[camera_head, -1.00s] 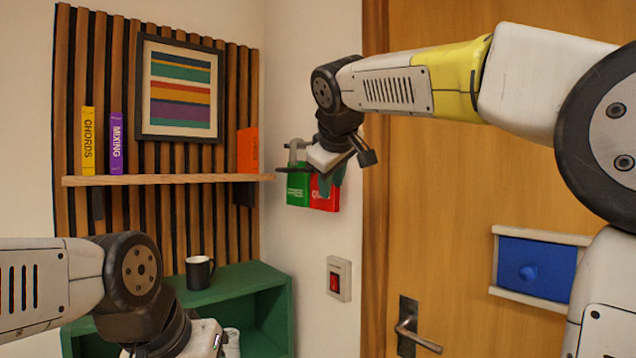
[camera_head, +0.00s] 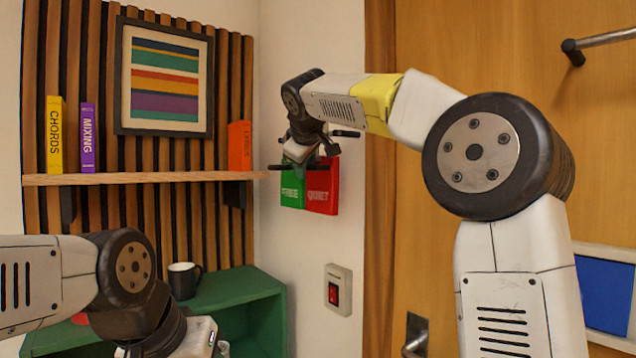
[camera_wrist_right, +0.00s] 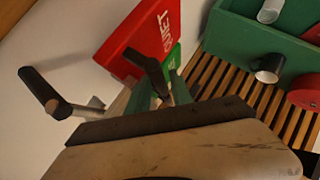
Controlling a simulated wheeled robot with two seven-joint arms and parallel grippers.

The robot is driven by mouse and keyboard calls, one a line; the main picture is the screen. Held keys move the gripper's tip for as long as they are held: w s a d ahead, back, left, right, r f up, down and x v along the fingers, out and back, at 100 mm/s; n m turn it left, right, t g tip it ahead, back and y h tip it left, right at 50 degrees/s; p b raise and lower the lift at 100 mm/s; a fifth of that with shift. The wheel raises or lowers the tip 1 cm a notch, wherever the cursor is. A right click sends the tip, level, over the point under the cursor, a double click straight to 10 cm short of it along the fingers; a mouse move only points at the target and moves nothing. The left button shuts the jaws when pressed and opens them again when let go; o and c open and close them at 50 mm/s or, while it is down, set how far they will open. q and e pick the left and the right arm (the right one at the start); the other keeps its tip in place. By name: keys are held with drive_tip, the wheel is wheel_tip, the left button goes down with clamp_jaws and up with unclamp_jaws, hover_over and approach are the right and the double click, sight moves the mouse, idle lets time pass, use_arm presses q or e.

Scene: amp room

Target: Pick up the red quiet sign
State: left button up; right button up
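The red quiet sign (camera_head: 322,192) hangs on the white wall beside the door, right of a green sign (camera_head: 291,190). In the right wrist view the red sign (camera_wrist_right: 138,42) is tilted, and a bit of the green sign (camera_wrist_right: 174,60) shows below it. My right gripper (camera_head: 316,150) is in front of the upper part of the signs, its dark fingers spread apart. In the right wrist view one finger overlaps the red sign's lower edge and the other is off to the left; I cannot tell whether they touch it. My left gripper's fingers are out of view.
A wooden shelf (camera_head: 150,178) with books ends just left of the signs. Below are a green cabinet (camera_head: 225,290) with a dark mug (camera_head: 184,281) on it and a red wall switch (camera_head: 337,290). The wooden door (camera_head: 408,230) is at the right.

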drive_tip(key=shift+w+f, duration=0.25)
drive_tip(key=shift+w, duration=0.25)
clamp_jaws()
drive_tip(key=shift+s+r, duration=0.1)
drive_tip(key=shift+r, duration=0.05)
